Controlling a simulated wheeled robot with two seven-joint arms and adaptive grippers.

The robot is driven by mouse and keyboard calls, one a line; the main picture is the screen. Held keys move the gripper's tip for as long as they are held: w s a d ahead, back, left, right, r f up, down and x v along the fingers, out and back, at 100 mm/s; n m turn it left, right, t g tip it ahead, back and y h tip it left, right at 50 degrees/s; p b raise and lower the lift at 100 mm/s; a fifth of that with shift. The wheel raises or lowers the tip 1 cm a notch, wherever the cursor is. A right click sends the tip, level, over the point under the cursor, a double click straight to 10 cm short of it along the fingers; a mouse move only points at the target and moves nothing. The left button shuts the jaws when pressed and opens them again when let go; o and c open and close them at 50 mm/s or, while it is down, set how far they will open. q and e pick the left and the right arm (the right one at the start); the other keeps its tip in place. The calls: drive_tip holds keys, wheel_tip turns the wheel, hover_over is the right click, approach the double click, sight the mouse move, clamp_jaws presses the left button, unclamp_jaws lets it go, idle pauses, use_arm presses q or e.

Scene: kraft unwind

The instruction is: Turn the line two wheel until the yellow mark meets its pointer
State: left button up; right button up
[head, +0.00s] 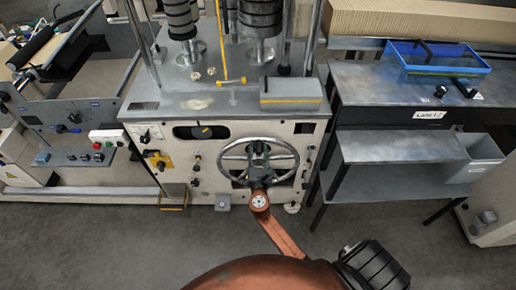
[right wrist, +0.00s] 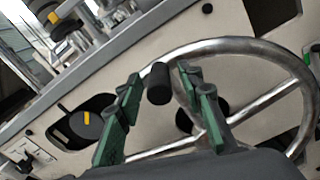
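The metal hand wheel (head: 228,147) is on the front of the cream machine, and its rim also shows in the right wrist view (right wrist: 250,45). A black knob (right wrist: 158,88) stands out from the rim. My right gripper (head: 258,148) is in front of the wheel. Its green fingers (right wrist: 160,76) are apart, one on each side of the knob; I see no clear contact. A dark oval window (head: 185,132) left of the wheel holds a yellow mark (right wrist: 86,118). I cannot make out a pointer. My left gripper is not in view.
A grey and yellow block (head: 291,94) lies on the machine top. On the right, a table (head: 365,85) bears a blue tray (head: 437,70) and a "LINE 1,2" label (head: 429,115). A control console (head: 75,130) stands on the left. Grey floor is clear in front.

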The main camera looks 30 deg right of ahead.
drive_tip(key=shift+w+d, duration=0.25)
drive_tip(key=shift+w, duration=0.1)
drive_tip(key=shift+c, duration=0.4)
clamp_jaws()
